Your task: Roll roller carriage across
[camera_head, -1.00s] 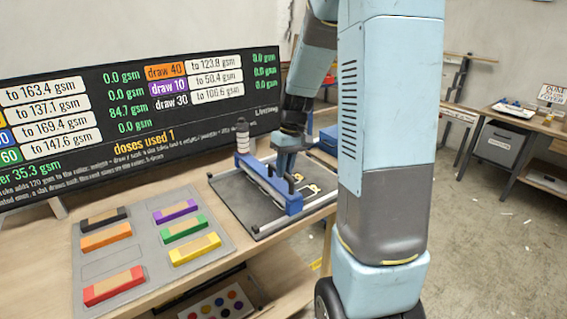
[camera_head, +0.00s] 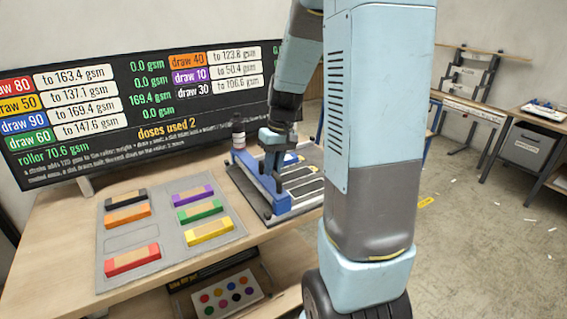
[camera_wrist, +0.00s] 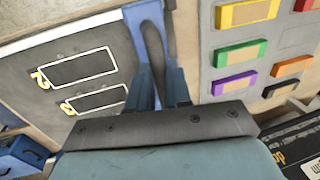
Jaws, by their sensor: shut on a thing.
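The roller carriage (camera_head: 253,177) is a blue beam lying across a dark board (camera_head: 310,182), at the board's left side. In the wrist view the carriage (camera_wrist: 144,13) runs up between my fingers, with a dark grey bar (camera_wrist: 154,48) along it. My gripper (camera_head: 272,160) is shut on the carriage from above; its blue fingers (camera_wrist: 160,90) also show in the wrist view. White-outlined slots (camera_wrist: 80,68) lie on the board beside the carriage. The grip itself is partly hidden by my wrist.
A grey tray (camera_head: 127,238) with several coloured blocks lies left of the board. A dark display (camera_head: 110,115) stands behind and reads "doses used 2" and roller 70.6 gsm. Open floor (camera_head: 470,240) lies to the right.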

